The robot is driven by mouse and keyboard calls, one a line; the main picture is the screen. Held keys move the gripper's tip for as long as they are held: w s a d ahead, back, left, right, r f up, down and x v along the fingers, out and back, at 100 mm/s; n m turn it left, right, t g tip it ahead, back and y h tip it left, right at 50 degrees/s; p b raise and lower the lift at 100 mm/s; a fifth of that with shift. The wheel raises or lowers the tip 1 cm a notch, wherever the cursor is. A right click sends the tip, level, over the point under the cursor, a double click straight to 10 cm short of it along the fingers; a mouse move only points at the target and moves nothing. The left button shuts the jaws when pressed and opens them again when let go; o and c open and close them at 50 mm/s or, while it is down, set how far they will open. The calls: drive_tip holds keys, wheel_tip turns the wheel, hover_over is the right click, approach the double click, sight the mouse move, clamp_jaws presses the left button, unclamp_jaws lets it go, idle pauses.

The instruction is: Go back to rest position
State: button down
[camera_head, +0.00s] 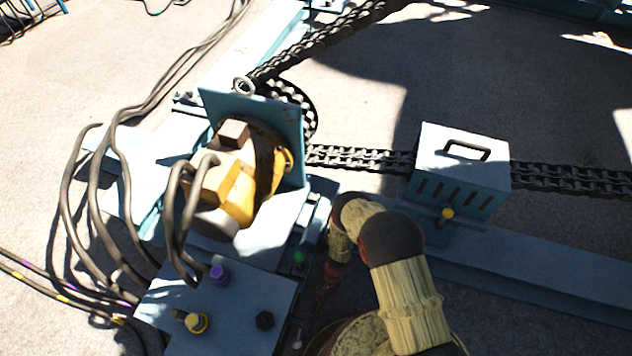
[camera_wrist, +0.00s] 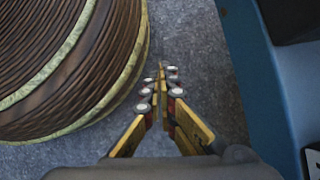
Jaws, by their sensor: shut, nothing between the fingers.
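My gripper shows in the wrist view (camera_wrist: 161,78), its yellow fingers brought together at the tips with nothing between them. It points down over grey floor and touches nothing that I can see there. In the head view my beige-wrapped arm is folded at the lower middle, with its wrist end hanging beside the blue control box (camera_head: 225,310). The fingertips are dark and hard to make out there.
A blue side panel (camera_wrist: 262,85) stands close right of the fingers. The control box carries purple, yellow and black knobs. A yellow motor (camera_head: 240,195) with cables, a chain (camera_head: 360,158) and a handled blue cover (camera_head: 460,160) lie beyond my arm. Open floor (camera_head: 340,90) lies behind.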

drive_tip(key=s+d+r+n+g, duration=0.1)
drive_tip(key=s+d+r+g, duration=0.1)
drive_tip(key=s+r, duration=0.4)
drive_tip(key=w+d+r+n+t+h+p, duration=0.15)
drive_tip(key=w+r, duration=0.35)
drive_tip(key=r, duration=1)
drive_tip(key=w+d+r+n, duration=0.2)
drive_tip(key=w+r, duration=0.2)
drive_tip(key=r, duration=1)
drive_tip(key=w+d+r+n+t+h, duration=0.15)
drive_tip(key=w+r, duration=0.35)
drive_tip(key=r, duration=1)
drive_tip(key=s+d+r+t+p, duration=0.1)
drive_tip(key=s+d+r+t, duration=0.2)
drive_tip(key=r, duration=0.9)
drive_tip(key=s+d+r+t+p, duration=0.1)
drive_tip(key=s+d+r+t, duration=0.1)
drive_tip(key=r, duration=1.1)
drive_tip(key=s+d+r+t+p, duration=0.1)
drive_tip(key=s+d+r+t, duration=0.2)
drive_tip(key=r, duration=1)
drive_tip(key=shift+s+d+r+t+h, duration=0.15)
drive_tip(key=shift+s+d+t+h, duration=0.25)
drive_tip(key=shift+t, duration=0.7)
